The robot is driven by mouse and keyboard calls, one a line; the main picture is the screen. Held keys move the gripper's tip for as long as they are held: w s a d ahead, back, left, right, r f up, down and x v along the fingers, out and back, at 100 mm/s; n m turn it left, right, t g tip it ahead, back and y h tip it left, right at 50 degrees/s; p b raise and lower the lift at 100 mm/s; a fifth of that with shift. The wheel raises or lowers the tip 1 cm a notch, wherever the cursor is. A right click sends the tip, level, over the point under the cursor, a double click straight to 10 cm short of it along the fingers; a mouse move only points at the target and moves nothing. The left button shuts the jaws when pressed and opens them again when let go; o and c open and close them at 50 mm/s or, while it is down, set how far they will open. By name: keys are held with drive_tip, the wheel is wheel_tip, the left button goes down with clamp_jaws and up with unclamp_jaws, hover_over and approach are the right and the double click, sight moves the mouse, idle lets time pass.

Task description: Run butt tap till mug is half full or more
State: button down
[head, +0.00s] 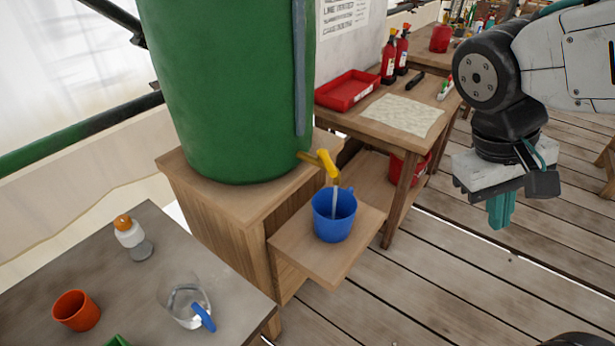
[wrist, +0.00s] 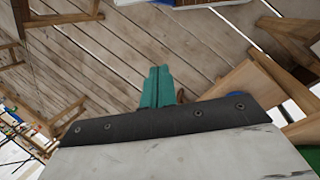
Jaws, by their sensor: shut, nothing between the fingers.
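The green water butt (head: 225,90) stands on a wooden stand, with a yellow tap (head: 324,161) low on its right side. A pale stream of water runs from the tap down into the blue mug (head: 333,217). The mug stands upright on a small wooden shelf (head: 300,258) under the tap. The water level inside the mug cannot be made out. My gripper (head: 500,212) hangs to the right of the mug, well apart from it and the tap, over the floor. Its teal fingers are together and empty, and they also show in the wrist view (wrist: 156,86).
A grey table (head: 130,280) at front left holds an orange cup (head: 76,310), a clear jug (head: 185,302) with a blue handle, and a bottle (head: 133,238). A wooden table behind holds a red tray (head: 347,91) and red bottles (head: 390,57). Open plank floor lies right of the shelf.

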drive_tip(key=w+a+f+n+t+h, duration=0.3)
drive_tip(key=w+a+h, duration=0.2)
drive_tip(key=w+a, duration=0.15)
drive_tip(key=w+a+f+n+t+h, duration=0.2)
drive_tip(key=w+a+f+h, duration=0.1)
drive_tip(key=w+a+h, duration=0.3)
drive_tip(key=a+f+n+t+y, duration=0.2)
drive_tip(key=a+f+n+t, duration=0.25)
drive_tip(key=a+t, duration=0.4)
drive_tip(key=a+f+n+t+y, duration=0.3)
drive_tip(key=a+f+t, duration=0.2)
drive_tip(key=a, duration=0.7)
approach(328, 162)
drive_tip(key=w+a, duration=0.1)
drive_tip(key=w, duration=0.3)
drive_tip(key=d, duration=0.1)
drive_tip(key=w+d, duration=0.1)
drive_tip(key=d, duration=0.1)
drive_tip(key=shift+f, duration=0.1)
